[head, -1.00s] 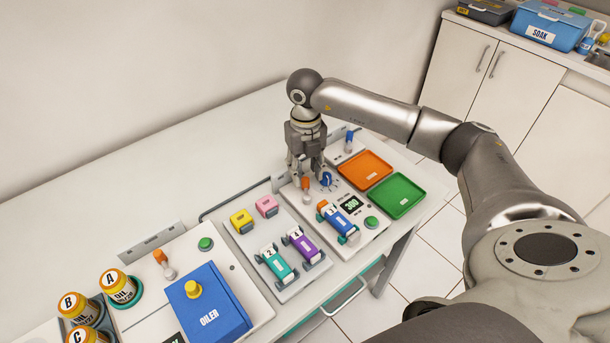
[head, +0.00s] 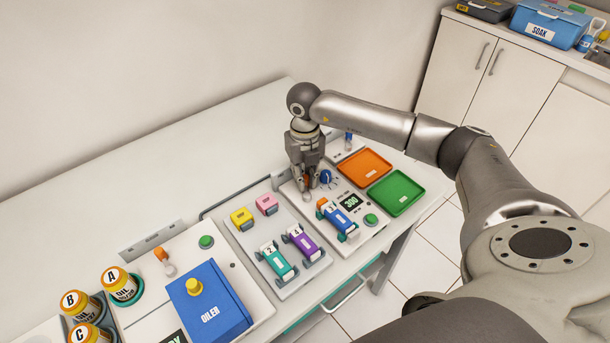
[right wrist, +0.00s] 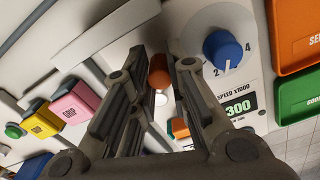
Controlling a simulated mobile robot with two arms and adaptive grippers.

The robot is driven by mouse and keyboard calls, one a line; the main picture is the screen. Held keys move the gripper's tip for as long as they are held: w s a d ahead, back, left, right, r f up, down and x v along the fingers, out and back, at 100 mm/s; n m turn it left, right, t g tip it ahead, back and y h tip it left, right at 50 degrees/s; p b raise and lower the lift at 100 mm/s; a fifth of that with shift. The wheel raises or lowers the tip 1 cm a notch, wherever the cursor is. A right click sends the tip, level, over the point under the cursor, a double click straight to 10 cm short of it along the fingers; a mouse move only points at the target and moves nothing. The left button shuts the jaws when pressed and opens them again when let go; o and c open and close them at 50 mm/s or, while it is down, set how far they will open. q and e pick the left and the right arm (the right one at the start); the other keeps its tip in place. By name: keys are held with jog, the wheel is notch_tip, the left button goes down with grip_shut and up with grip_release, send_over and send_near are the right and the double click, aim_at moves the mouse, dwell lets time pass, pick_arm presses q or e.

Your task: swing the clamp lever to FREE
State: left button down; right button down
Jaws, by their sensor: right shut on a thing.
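The clamp lever (right wrist: 158,73) has an orange tip and stands on the white speed station beside the blue dial. In the right wrist view its tip lies between the two fingers. In the head view it is mostly hidden by the fingers. My right gripper (head: 309,188) points down over it and is shut on the orange tip; it also shows in the right wrist view (right wrist: 160,95). No FREE marking is readable. My left gripper is not in view.
The blue dial (head: 326,177) stands close to the right of the fingers. A blue car (head: 339,218) sits in front, near the speed display (head: 350,202). Orange (head: 363,165) and green (head: 397,193) trays lie to the right. Pink (head: 266,204) and yellow (head: 242,219) blocks stand left.

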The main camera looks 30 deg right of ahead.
jog(key=shift+a+f+n, duration=0.1)
jog(key=shift+n, duration=0.2)
jog(key=n+b, duration=0.1)
jog(key=a+n+b, duration=0.1)
jog(key=shift+w+f+n, duration=0.1)
jog(key=shift+w+n, duration=0.1)
jog(key=shift+n, duration=0.2)
jog(key=n+b, duration=0.1)
jog(key=a+n+b, duration=0.1)
jog(key=n, duration=0.1)
jog(key=shift+a+n, duration=0.1)
jog(key=shift+n, duration=0.2)
jog(key=n+b, duration=0.1)
jog(key=n, duration=0.1)
jog(key=a+n+b, duration=0.1)
jog(key=n, duration=0.1)
jog(key=shift+s+a, duration=0.15)
jog(key=shift+s, duration=0.05)
jog(key=shift+s+a+n+b, duration=0.2)
jog(key=shift+n+b, duration=0.15)
jog(key=shift+n, duration=0.35)
jog(key=shift+s+a+n+b, duration=0.15)
jog(key=shift+n+b, duration=0.15)
jog(key=shift+n, duration=0.4)
jog(key=c, duration=1.3)
grip_release()
jog(key=shift+c, duration=0.2)
jog(key=shift+a, duration=0.1)
